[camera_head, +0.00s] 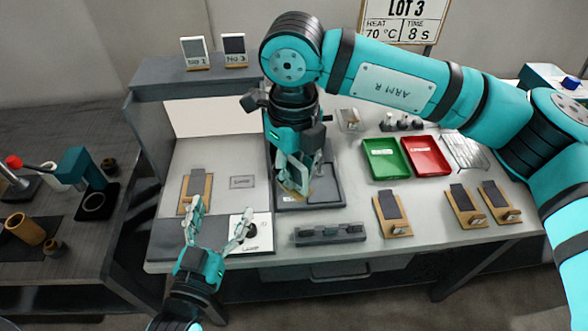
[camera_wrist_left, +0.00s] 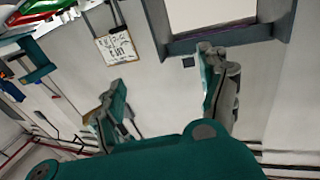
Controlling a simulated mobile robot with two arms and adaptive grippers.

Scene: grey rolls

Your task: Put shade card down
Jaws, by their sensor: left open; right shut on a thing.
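My right gripper (camera_head: 297,180) reaches down from above at the table's middle. It is shut on a small tan-edged piece (camera_head: 296,193), mostly hidden by the fingers, at the left side of a dark grey tray (camera_head: 325,199). I cannot tell whether this piece is a shade card. Two small upright cards, No 1 (camera_head: 195,50) and No 3 (camera_head: 235,47), stand on the raised grey shelf (camera_head: 160,72). My left gripper (camera_head: 222,225) is open and empty over the table's front left. Its spread fingers also show in the left wrist view (camera_wrist_left: 160,85).
A wooden board (camera_head: 184,203) with a grey strip lies at the left, and several similar boards (camera_head: 395,229) lie at the right. A green tray (camera_head: 386,158) and a red tray (camera_head: 427,156) are behind them. A dark block holder (camera_head: 330,240) lies at the front edge.

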